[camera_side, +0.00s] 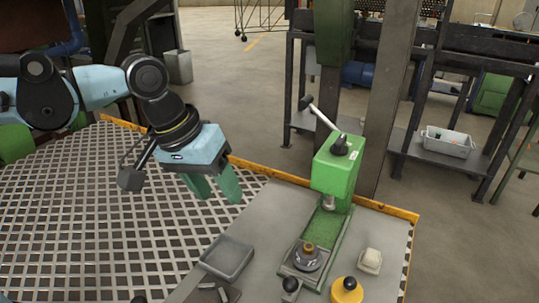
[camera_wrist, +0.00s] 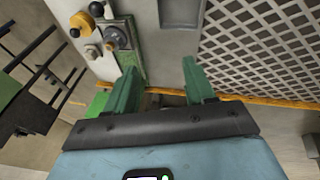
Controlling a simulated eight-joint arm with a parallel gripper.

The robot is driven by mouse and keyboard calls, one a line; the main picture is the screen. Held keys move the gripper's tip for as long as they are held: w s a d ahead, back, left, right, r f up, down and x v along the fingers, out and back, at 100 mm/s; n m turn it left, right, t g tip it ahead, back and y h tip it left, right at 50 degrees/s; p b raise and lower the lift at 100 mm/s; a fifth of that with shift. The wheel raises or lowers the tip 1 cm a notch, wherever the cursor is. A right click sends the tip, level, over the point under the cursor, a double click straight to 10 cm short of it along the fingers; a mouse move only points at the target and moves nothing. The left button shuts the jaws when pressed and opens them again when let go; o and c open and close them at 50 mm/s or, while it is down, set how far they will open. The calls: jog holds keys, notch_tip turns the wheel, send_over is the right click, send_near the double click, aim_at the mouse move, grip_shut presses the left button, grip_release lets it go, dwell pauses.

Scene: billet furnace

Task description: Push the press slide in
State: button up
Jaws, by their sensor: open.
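The green press (camera_side: 337,165) stands on the grey plate, with a lever on top. Its slide (camera_side: 302,262) sits on the green rail in front of the press head, pulled out from under it. The slide carries a round grey piece with a brass-coloured top (camera_side: 308,250). A black knob (camera_side: 290,285) is at its near end. The slide (camera_wrist: 116,38) and knob (camera_wrist: 96,9) also show in the wrist view. My gripper (camera_side: 216,194) is open and empty, above the perforated table, left of the press and apart from it. Its two green fingers (camera_wrist: 160,72) are spread in the wrist view.
A grey tray (camera_side: 227,257) lies left of the slide. A yellow knobbed object (camera_side: 346,290) and a pale block (camera_side: 369,261) stand to its right. The perforated table (camera_side: 70,230) is largely clear.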

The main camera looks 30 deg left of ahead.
aim_at(289, 280)
jog(key=s+d+g, duration=0.2)
jog(key=d+g, duration=0.1)
jog(key=d, duration=0.9)
jog(key=shift+n, duration=0.4)
jog(key=x, duration=1.2)
jog(key=shift+w+a+f, duration=0.2)
jog(key=shift+w+f, duration=0.1)
jog(key=shift+f, duration=0.05)
grip_shut()
